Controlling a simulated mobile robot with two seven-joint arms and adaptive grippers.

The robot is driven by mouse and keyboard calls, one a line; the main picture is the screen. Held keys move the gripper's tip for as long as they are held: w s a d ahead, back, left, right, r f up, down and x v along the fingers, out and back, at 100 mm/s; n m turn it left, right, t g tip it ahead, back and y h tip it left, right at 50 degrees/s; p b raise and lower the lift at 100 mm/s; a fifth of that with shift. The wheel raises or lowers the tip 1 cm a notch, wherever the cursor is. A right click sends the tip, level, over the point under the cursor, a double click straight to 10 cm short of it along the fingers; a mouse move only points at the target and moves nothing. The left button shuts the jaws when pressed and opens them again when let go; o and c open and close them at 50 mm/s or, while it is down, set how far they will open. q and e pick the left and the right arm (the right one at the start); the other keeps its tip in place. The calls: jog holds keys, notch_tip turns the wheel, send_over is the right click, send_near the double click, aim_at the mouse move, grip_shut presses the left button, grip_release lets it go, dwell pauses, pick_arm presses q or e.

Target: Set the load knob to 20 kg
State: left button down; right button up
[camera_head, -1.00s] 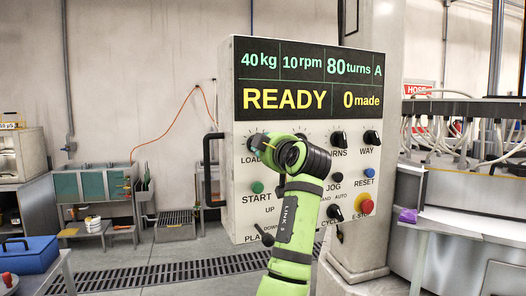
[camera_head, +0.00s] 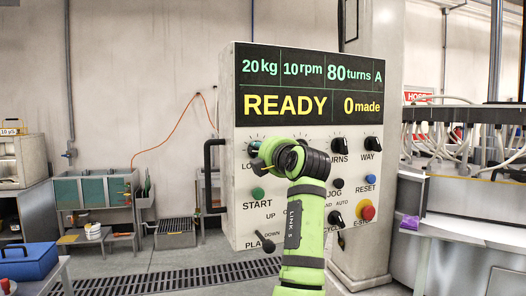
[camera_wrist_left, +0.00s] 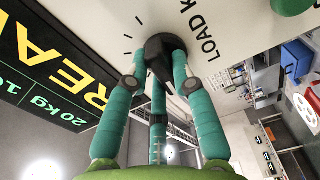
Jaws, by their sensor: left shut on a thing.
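The control panel (camera_head: 247,222) stands ahead, and its display (camera_head: 310,85) reads 20 kg, 10 rpm, 80 turns, A, READY and 0 made. The black load knob (camera_wrist_left: 160,48) shows in the left wrist view beside the word LOAD, with teal fingers on both sides of it. My left gripper (camera_head: 256,155) is at the load knob, at the panel's upper left. Its fingers are shut on the knob. In the head view my green arm and wrist hide most of the knob and part of the panel's middle. My right gripper is not in view.
The turns knob (camera_head: 339,145) and way knob (camera_head: 372,144) sit to the right on the panel. The green start button (camera_head: 257,194) and red e-stop (camera_head: 367,212) are lower down. A blue toolbox (camera_head: 36,261) is at the far left.

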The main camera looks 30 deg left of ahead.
pick_arm(q)
jog(key=shift+n, duration=0.6)
jog(key=c, duration=1)
grip_release()
jog(key=shift+c, duration=0.2)
jog(key=v, duration=1.2)
